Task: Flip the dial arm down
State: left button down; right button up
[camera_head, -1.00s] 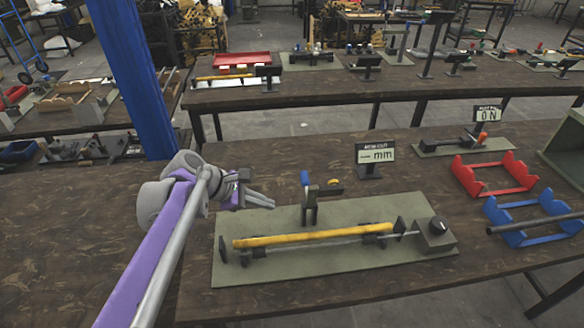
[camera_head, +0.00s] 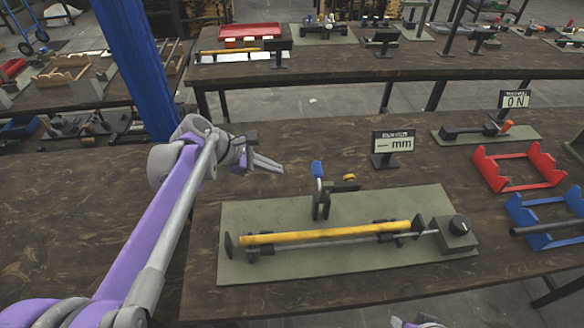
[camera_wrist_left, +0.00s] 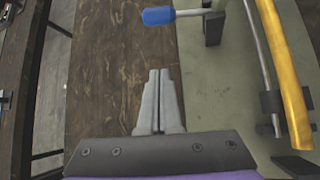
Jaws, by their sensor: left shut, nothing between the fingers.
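A small stand with a blue-handled arm (camera_head: 318,171) is at the back of a green plate (camera_head: 300,205) on the near table. The blue handle points up, and a short orange-tipped piece (camera_head: 349,178) sticks out to the right. My left gripper (camera_head: 281,168) is shut and empty, left of the blue handle and apart from it. In the left wrist view the shut fingertips (camera_wrist_left: 158,73) are over bare wood beside the plate, with the blue handle (camera_wrist_left: 158,16) beyond them. My right gripper's fingers do not show.
A yellow bar (camera_head: 325,233) lies along the plate's front, with a dark knob box (camera_head: 457,232) at its right end. An "mm" display (camera_head: 392,147) stands behind the plate. Red (camera_head: 520,172) and blue (camera_head: 545,213) cradles are on the right. The table's left part is clear.

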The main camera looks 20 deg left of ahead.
pick_arm(q)
jog(key=x, duration=0.8)
jog(key=shift+w+d+f+b, duration=0.15)
jog(key=shift+b, duration=0.2)
jog(key=shift+w+d+r, duration=0.15)
jog(key=shift+d+r, duration=0.85)
jog(key=shift+d+r+p, duration=0.25)
jog(key=shift+r+p, duration=0.05)
jog(key=shift+r, duration=0.15)
